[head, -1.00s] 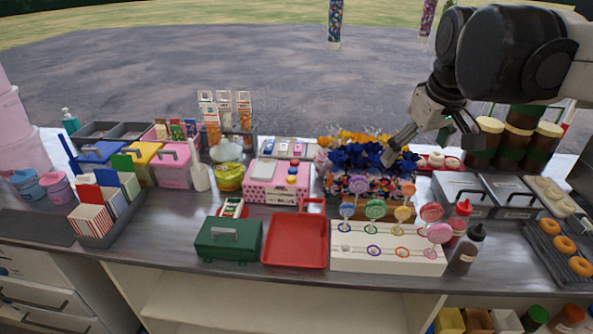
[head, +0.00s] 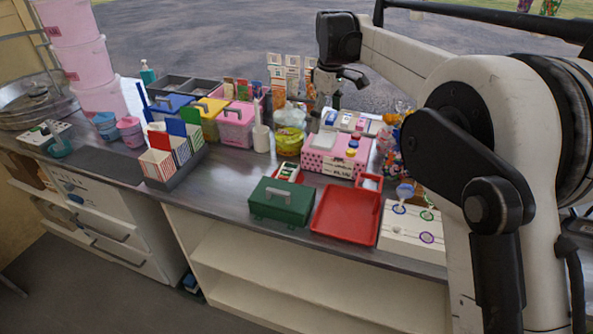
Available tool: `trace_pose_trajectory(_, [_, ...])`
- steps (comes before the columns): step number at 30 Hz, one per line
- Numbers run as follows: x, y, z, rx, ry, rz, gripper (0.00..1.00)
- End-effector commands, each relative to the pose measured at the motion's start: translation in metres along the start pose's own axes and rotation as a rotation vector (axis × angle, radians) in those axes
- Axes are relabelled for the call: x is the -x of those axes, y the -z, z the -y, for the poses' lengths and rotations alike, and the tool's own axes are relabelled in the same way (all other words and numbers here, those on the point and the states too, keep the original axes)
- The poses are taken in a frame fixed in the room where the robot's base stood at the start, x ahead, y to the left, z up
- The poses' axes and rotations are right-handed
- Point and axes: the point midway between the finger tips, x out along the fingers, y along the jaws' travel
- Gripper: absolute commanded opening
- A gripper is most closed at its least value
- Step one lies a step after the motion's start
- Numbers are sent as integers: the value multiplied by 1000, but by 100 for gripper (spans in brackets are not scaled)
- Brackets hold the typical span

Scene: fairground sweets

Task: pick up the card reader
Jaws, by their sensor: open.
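My gripper (head: 325,98) hangs in the head view above the back of the counter, behind the pink polka-dot box (head: 331,164). It is open and I see nothing held in it. I cannot tell for sure which thing is the card reader. A small white, red and green item (head: 288,172) lies behind the green cash box (head: 281,203). Small white items with coloured tops (head: 345,121) stand in a row behind the pink box, close to my gripper. A flat pale piece (head: 324,139) lies on the pink box. The picture is too small for details.
A red tray (head: 346,214) and a white lollipop stand (head: 400,244) line the front edge. Upright packets (head: 276,80) and a yellow-green tub (head: 288,142) crowd the gripper's left. Coloured lidded boxes (head: 236,127) stand further left. My arm hides the counter's right side.

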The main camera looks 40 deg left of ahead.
Motion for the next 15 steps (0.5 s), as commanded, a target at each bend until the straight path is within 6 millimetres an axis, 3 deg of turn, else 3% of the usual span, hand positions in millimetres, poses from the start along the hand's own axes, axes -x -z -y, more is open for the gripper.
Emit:
trace_pose_trajectory(1, [-15,21,6,44,11,7,90])
trace_pose_trajectory(6, [-53,70,25,165,45,29,90])
trace_pose_trajectory(10, [-72,91,37,224,62,40,90])
trace_pose_trajectory(15, [-86,102,43,254,71,45,90])
